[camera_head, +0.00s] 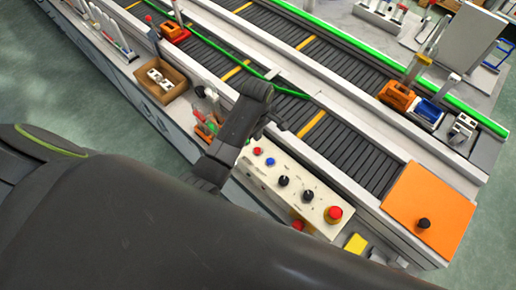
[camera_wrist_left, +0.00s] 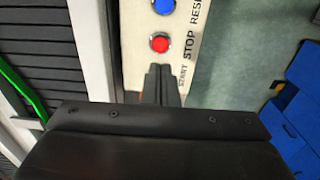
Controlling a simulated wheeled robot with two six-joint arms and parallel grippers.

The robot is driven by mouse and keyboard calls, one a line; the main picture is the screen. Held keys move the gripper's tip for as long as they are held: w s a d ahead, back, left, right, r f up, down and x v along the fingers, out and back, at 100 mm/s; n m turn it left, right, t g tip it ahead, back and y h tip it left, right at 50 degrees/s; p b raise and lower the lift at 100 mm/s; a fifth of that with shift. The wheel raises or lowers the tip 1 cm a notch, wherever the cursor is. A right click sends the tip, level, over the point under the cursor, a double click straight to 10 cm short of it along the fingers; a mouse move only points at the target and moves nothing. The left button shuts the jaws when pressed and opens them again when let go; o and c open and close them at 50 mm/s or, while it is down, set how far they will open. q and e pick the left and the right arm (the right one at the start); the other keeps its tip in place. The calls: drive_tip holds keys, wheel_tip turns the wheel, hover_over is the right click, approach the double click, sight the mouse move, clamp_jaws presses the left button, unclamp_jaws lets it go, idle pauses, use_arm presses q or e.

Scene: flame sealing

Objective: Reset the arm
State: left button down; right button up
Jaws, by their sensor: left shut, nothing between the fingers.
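My left gripper (camera_head: 277,122) is above the near edge of the conveyor, just beyond the left end of a white control panel (camera_head: 318,218). In the left wrist view its two black fingers (camera_wrist_left: 160,72) are together and empty. They point towards a red button (camera_wrist_left: 159,44) marked STOP, which also shows in the head view (camera_head: 257,151). A blue button (camera_wrist_left: 164,6) marked RESET lies past it. The fingers cover the panel beside the word START. I cannot tell whether they touch the panel. My right gripper is in neither view.
The panel also carries two black knobs (camera_head: 283,181) and a large red button (camera_head: 333,214). An orange plate (camera_head: 446,195) lies at the conveyor's right end. A brown box (camera_head: 178,75) with white parts stands at the left. Orange (camera_head: 397,96) and blue (camera_head: 428,112) devices stand at the right.

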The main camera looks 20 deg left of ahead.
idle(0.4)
use_arm(q)
drive_tip(key=s+a+m+t, duration=0.2)
drive_tip(key=s+a+m, duration=0.5)
drive_tip(key=s, duration=0.6)
drive_tip(key=s+a+r+m+t+y, duration=0.1)
drive_tip(key=s+a+r+m, duration=0.1)
drive_tip(key=s+r+m, duration=0.3)
drive_tip(key=s+a+r+m+t+y, duration=0.1)
drive_tip(key=s+a+r+m, duration=0.15)
drive_tip(key=s, duration=0.55)
wheel_tip(320, 180, down, 34)
drive_tip(key=a+r+n+g+b, duration=0.1)
drive_tip(key=g+b, duration=0.1)
drive_tip(key=b, duration=0.6)
drive_tip(key=s+f+b, duration=0.3)
drive_tip(key=s+f, duration=0.4)
drive_tip(key=f, duration=0.4)
drive_tip(key=s+d+f+h+b, duration=0.1)
drive_tip(key=s+f+b, duration=0.2)
drive_tip(key=s+f, duration=0.4)
wheel_tip(320, 180, down, 4)
drive_tip(key=shift+s+r+g, duration=0.1)
drive_tip(key=shift+s+g, duration=0.2)
drive_tip(key=shift+g, duration=0.1)
